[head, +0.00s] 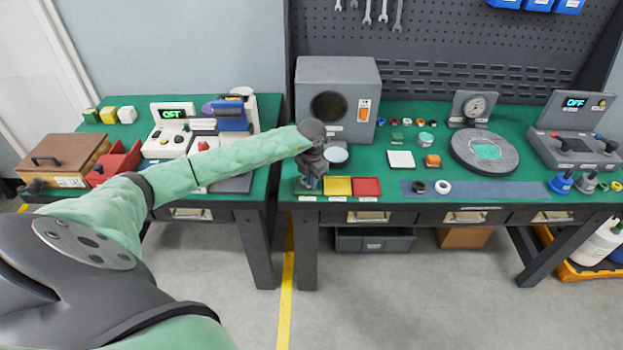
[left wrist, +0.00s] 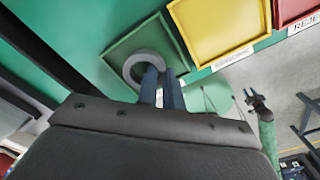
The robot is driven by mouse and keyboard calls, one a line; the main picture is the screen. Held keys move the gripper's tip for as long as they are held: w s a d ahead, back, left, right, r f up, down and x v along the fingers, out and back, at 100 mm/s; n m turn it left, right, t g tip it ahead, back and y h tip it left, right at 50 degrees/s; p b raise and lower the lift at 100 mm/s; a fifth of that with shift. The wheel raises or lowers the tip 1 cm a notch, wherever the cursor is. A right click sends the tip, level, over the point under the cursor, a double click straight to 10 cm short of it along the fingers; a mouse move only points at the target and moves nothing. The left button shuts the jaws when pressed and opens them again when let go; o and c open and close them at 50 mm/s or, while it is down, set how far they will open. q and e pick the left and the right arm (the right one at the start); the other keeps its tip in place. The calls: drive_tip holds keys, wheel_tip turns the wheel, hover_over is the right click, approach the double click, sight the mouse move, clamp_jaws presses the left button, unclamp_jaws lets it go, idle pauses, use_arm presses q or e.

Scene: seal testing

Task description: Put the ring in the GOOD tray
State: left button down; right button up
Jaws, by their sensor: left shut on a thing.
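A grey ring (left wrist: 139,55) is in the fingers of my left gripper (left wrist: 160,78) in the left wrist view. The gripper is shut on it. The ring is over the inside of the green tray (left wrist: 117,57); I cannot tell whether it touches the tray floor. In the head view my left gripper (head: 311,184) points down over the green tray (head: 299,190), and the ring is hidden there. The tray's label is too small to read. What seems to be my right gripper (left wrist: 257,99) is small in the left wrist view, its opening unclear.
A yellow tray (head: 338,187) and a red tray (head: 367,187) stand right of the green one. A black ring (head: 418,187) and a white ring (head: 443,187) lie on a blue strip (head: 490,189). A grey chamber (head: 338,95) stands behind. A gap separates the two benches.

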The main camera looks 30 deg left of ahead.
use_arm(q)
drive_tip(key=shift+f, duration=0.3)
use_arm(e)
drive_tip(key=shift+s+d+f, duration=0.1)
drive_tip(key=shift+d+f, duration=0.05)
drive_tip(key=shift+f, duration=0.2)
use_arm(q)
drive_tip(key=shift+f, duration=0.1)
use_arm(e)
drive_tip(key=shift+r, duration=0.15)
use_arm(q)
drive_tip(key=c, duration=1.8)
unclamp_jaws()
use_arm(e)
drive_tip(key=shift+r, duration=0.1)
drive_tip(key=shift+s, duration=0.1)
